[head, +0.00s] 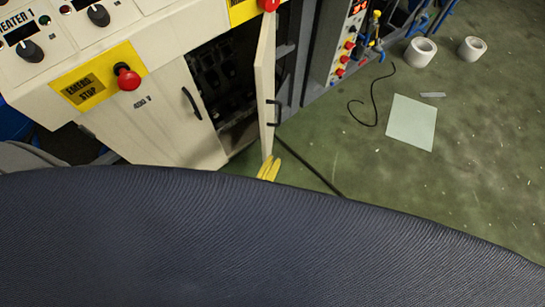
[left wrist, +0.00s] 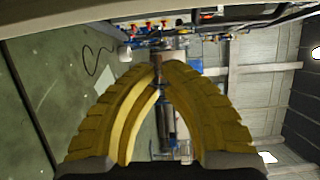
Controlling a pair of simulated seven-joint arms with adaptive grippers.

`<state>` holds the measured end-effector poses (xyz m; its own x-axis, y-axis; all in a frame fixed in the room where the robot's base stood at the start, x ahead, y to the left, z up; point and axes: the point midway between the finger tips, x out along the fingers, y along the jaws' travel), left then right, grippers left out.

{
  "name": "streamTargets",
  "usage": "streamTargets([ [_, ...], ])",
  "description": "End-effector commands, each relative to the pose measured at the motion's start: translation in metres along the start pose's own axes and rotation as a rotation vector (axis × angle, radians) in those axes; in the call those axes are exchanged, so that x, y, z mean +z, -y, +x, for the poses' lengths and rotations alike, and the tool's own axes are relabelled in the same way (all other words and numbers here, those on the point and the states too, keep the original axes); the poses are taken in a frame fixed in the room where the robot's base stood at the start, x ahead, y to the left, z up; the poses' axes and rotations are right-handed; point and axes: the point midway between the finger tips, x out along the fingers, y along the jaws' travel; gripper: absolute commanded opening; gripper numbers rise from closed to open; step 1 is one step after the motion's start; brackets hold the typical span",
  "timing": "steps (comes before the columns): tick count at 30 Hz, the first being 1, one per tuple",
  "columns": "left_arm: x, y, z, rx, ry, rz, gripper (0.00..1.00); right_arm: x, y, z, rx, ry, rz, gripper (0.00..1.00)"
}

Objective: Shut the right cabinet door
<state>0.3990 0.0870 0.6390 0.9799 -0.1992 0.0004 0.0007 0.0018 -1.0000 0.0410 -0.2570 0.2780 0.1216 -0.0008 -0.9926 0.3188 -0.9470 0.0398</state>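The right cabinet door (head: 265,85) stands wide open in the head view, seen almost edge-on, with a dark handle (head: 275,112) on its right side. The dark cabinet opening (head: 225,85) shows to its left. My left gripper's yellow fingers (head: 268,168) are at the lower end of the door in the picture; I cannot tell whether they touch it. In the left wrist view the fingers (left wrist: 160,68) arch together with their tips meeting and nothing visible held. My right gripper is in neither view.
The left cabinet door (head: 165,110) is shut. Above it are a red emergency stop button (head: 128,78) and knobs. A black cable (head: 310,168) lies on the green floor. White rolls (head: 420,52) and a pale sheet (head: 411,122) lie farther right. A dark blue surface covers the lower picture.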

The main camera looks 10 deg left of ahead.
Motion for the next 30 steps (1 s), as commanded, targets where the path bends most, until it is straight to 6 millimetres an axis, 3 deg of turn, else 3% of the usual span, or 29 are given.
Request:
streamTargets([
  [14, -0.001, 0.001, 0.083, -0.001, -0.001, -0.002, 0.00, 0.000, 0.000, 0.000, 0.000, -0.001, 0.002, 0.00],
  [21, 0.025, 0.000, 0.075, 0.001, -0.001, 0.000, 0.00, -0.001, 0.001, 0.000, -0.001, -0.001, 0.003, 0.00],
  [30, 0.037, 0.000, 0.070, 0.000, -0.001, -0.002, 0.00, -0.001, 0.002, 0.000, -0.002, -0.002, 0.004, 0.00],
])
